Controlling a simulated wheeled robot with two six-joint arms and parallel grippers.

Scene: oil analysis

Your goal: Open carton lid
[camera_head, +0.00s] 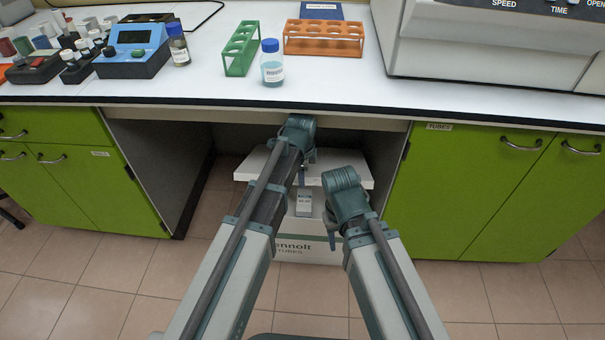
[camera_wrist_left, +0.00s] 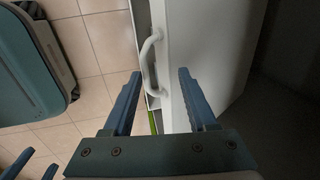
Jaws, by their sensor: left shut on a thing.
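The white carton (camera_head: 300,250) with dark lettering stands on the floor under the bench. Its white lid (camera_head: 254,166) shows as a flat panel above the carton, with a gap visible between them. In the left wrist view the lid (camera_wrist_left: 207,50) carries a white loop handle (camera_wrist_left: 148,62) that lies between the fingers of my left gripper (camera_wrist_left: 155,90). That gripper is shut on the handle; in the head view my arm hides most of the contact. My right gripper (camera_head: 332,218) is at the carton's right front; its fingers are mostly hidden. A small labelled white box (camera_head: 304,203) shows below the lid.
Green cabinets (camera_head: 470,190) flank the knee space on both sides. The benchtop edge (camera_head: 200,102) overhangs it. Above stand a green rack (camera_head: 240,50), an orange rack (camera_head: 323,45) and a blue-capped bottle (camera_head: 272,70). The tiled floor in front is clear.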

